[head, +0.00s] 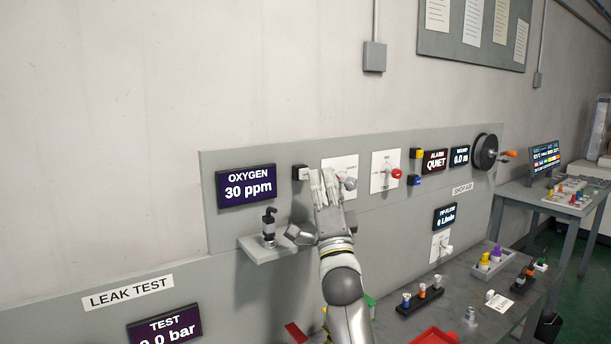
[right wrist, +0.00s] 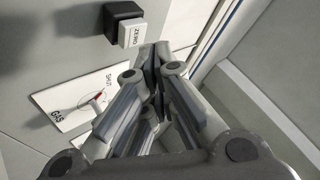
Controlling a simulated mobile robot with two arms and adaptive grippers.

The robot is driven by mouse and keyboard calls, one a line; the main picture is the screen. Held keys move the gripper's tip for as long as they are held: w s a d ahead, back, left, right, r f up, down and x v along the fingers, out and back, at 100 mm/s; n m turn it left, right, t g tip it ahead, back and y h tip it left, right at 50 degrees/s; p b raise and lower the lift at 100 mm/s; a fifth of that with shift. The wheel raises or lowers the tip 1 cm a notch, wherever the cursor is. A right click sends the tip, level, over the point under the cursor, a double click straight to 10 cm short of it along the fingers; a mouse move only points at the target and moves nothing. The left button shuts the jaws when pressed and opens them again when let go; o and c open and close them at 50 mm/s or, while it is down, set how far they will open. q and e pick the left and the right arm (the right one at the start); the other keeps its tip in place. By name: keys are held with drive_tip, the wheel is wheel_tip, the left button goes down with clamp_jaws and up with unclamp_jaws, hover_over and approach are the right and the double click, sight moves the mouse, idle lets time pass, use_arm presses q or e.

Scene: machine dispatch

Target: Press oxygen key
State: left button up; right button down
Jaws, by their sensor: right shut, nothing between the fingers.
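The oxygen key is a white button on a black housing (head: 299,173), just right of the dark OXYGEN display (head: 246,187) reading 30 ppm. In the right wrist view a white key marked ZERO (right wrist: 132,33) stands out from its black block, upper left of the fingertips; it looks like the same key. My right gripper (head: 322,173) is shut and empty, its fingers in front of the panel just right of the key in the head view. It also shows in the right wrist view (right wrist: 158,52), apart from the key in the picture. My left gripper is not in view.
A white plate with a grey knob (head: 349,183) is partly hidden behind my right gripper. A plate with a red knob (head: 396,174) is further right. A small shelf (head: 268,249) holds a black-topped fitting (head: 268,225) below the display. A cluttered bench is lower right.

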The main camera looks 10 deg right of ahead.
drive_tip(key=shift+w, duration=0.1)
drive_tip(key=shift+w+a, duration=0.15)
drive_tip(key=shift+w, duration=0.15)
drive_tip(key=shift+w+a+b, duration=0.15)
drive_tip(key=shift+w+b, duration=0.3)
drive_tip(key=shift+b, duration=0.05)
idle(0.8)
drive_tip(key=shift+s+d+p, duration=0.3)
drive_tip(key=shift+s+p, duration=0.3)
drive_tip(key=shift+s, duration=0.3)
drive_tip(key=s, duration=0.1)
drive_tip(key=s+d+p, duration=0.1)
drive_tip(key=s, duration=0.1)
drive_tip(key=s+p, duration=0.1)
drive_tip(key=shift+s+d, duration=0.3)
drive_tip(key=shift+d, duration=0.05)
